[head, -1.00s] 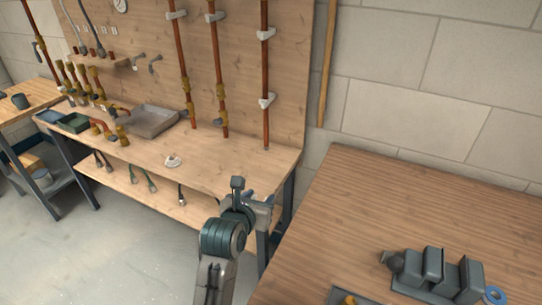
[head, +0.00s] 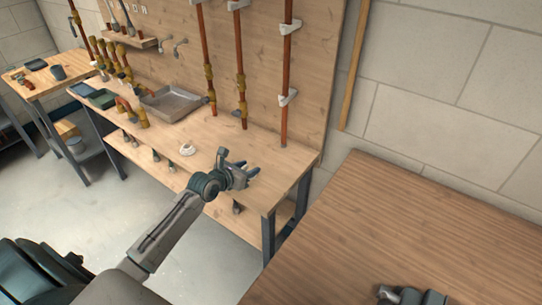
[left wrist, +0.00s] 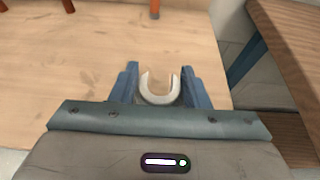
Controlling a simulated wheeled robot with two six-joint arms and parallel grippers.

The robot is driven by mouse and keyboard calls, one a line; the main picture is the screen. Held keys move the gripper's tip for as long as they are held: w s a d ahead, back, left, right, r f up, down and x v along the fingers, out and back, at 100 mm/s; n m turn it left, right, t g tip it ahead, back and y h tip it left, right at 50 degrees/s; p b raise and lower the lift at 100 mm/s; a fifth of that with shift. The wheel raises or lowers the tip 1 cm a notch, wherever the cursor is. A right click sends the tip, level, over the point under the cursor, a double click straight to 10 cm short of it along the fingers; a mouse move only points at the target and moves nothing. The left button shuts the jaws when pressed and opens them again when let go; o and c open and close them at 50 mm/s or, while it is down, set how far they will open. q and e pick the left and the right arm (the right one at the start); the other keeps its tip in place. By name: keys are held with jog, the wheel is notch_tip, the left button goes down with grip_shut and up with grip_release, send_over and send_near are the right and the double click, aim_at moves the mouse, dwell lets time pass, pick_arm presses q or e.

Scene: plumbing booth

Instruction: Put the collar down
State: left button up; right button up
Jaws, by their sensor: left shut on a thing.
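The collar (left wrist: 160,96) is a white, U-shaped piece between the blue fingers of my left gripper (left wrist: 160,76) in the left wrist view. The gripper is shut on it, and the open side of the U points away from the palm. In the head view my left gripper (head: 248,172) is over the right part of the wooden workbench (head: 262,140). The collar is too small there to make out clearly. The bench top shows bare beyond the fingers in the wrist view.
A small white fitting (head: 187,149) lies on the bench left of the gripper. A grey tray (head: 172,103) and copper fittings stand further left. Copper pipes (head: 286,80) run up the back board.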

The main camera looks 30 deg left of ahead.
pick_arm(q)
jog(key=w+b, duration=0.3)
jog(key=shift+w+f, duration=0.25)
jog(key=w, duration=0.4)
jog(key=shift+w+p, duration=0.1)
jog(key=shift+p, duration=0.3)
send_over(271, 157)
jog(key=shift+f, duration=0.6)
notch_tip(271, 157, down, 3)
jog(key=shift+r, duration=0.1)
jog(key=shift+f, duration=0.3)
pick_arm(e)
jog(key=w+f, duration=0.2)
jog(key=shift+w+d+f, duration=0.2)
jog(key=shift+w, duration=0.1)
